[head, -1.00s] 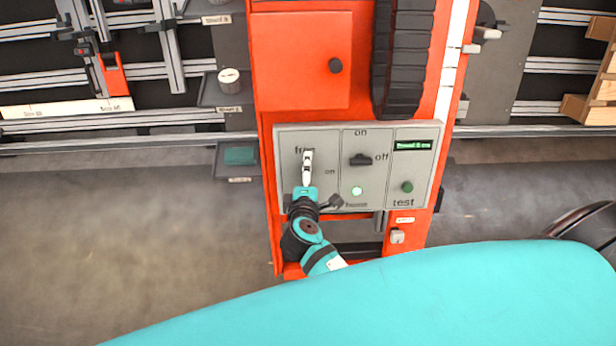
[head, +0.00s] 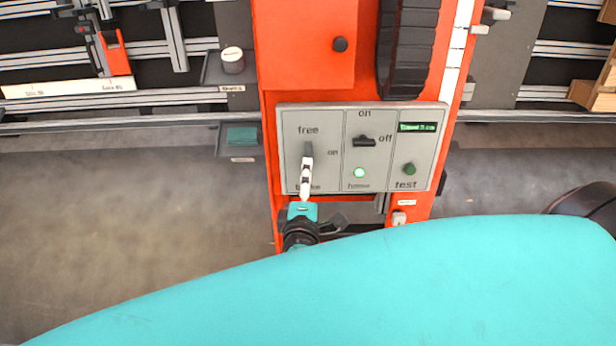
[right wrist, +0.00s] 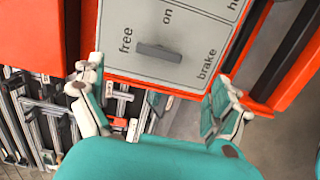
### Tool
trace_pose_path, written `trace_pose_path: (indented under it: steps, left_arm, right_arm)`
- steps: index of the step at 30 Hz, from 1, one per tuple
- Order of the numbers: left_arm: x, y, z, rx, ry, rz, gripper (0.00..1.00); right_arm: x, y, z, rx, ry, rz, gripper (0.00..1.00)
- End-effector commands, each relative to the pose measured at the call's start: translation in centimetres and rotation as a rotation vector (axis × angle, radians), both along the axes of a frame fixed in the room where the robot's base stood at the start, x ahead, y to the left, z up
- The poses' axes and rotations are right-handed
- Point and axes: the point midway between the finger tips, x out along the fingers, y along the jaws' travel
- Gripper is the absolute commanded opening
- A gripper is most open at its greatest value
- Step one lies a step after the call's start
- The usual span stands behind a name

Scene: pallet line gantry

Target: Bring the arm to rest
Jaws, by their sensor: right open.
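The grey control panel (head: 390,178) is on the orange gantry column. Its dark lever (head: 308,149), between the "free" and "brake" labels, also shows in the right wrist view (right wrist: 160,52), lying along the line between the two words. My right gripper (head: 306,162) is open in front of the panel's lower left and partly covers the word "brake". In the right wrist view its spread fingers (right wrist: 158,98) are empty, below the lever and apart from it. My left gripper is not in view.
The panel also carries a black on/off switch (head: 364,141), a lit "home" lamp (head: 359,172), a green test button (head: 409,168) and a small display (head: 417,127). A black cable chain (head: 404,50) runs above. Racks with rails stand behind; the floor at left is clear.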

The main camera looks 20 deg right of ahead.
Motion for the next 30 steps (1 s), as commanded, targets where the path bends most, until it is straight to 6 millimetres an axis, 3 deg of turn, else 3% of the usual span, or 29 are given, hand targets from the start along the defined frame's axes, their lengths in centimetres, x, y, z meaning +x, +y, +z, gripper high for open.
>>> trace_pose_path:
  steps: [17,20,23,26,30]
  left_arm:
    - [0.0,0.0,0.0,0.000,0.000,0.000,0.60]
    - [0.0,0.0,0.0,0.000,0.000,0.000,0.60]
    - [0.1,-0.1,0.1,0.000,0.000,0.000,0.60]
    - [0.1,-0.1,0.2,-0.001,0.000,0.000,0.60]
    - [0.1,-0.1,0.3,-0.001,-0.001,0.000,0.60]
  right_arm:
    - [-0.1,0.1,0.0,0.001,0.001,0.001,1.00]
    - [-0.2,0.4,-1.3,0.014,0.021,0.014,1.00]
    - [-0.8,1.3,-5.4,0.060,0.084,0.048,1.00]
    - [-2.3,2.0,-11.9,0.147,0.192,0.076,1.00]
    - [-6.5,1.5,-21.8,0.312,0.370,0.047,1.00]
